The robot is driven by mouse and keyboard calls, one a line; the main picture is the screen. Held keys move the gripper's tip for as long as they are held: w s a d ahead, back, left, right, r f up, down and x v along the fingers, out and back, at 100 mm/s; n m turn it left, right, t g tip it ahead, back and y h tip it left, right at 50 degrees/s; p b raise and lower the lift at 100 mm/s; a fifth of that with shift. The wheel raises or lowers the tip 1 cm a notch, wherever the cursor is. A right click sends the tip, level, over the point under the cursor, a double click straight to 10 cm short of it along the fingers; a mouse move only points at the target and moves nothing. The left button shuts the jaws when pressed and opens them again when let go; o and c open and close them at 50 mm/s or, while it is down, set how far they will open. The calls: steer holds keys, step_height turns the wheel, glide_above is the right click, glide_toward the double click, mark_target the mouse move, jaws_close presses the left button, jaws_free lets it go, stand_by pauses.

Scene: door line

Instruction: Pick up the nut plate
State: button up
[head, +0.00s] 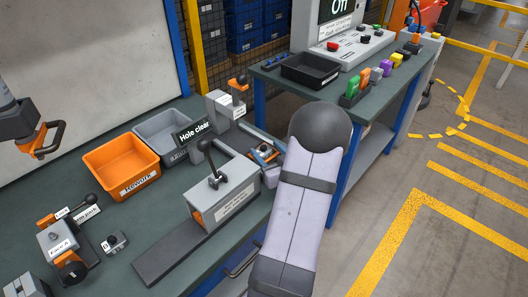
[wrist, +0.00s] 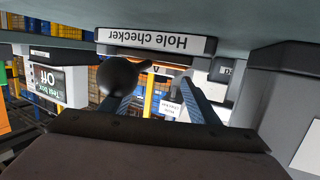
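My gripper (head: 264,153) is at the right edge of the workbench, beside the hole checker (head: 222,200), partly hidden by my arm. In the wrist view its two blue fingers (wrist: 160,108) stand apart, with no part clearly held between them. The wrist view is upside down and shows the "Hole checker" sign (wrist: 155,41) close ahead. A dark round knob (wrist: 117,75) overlaps one finger. I cannot clearly identify the nut plate. A small grey block with a dark top (head: 114,242) lies on the bench, but I cannot tell if it is the plate.
An orange "Rework" bin (head: 121,163) and a grey bin (head: 160,133) stand behind the checker. A "Hole clear" display (head: 194,132) is beside them. A clamp fixture (head: 65,245) is at the left. A second table carries a black tray (head: 310,69) and a test box (head: 345,45).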

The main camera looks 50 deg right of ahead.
steer(key=shift+r, duration=0.1)
steer(key=c, duration=0.5)
steer(key=shift+c, duration=0.2)
steer(key=shift+r, duration=0.15)
steer(key=shift+r, duration=0.5)
steer(key=shift+c, duration=0.8)
step_height(320, 180, up, 9)
steer(key=shift+f+p, duration=0.15)
steer(key=shift+p, duration=0.25)
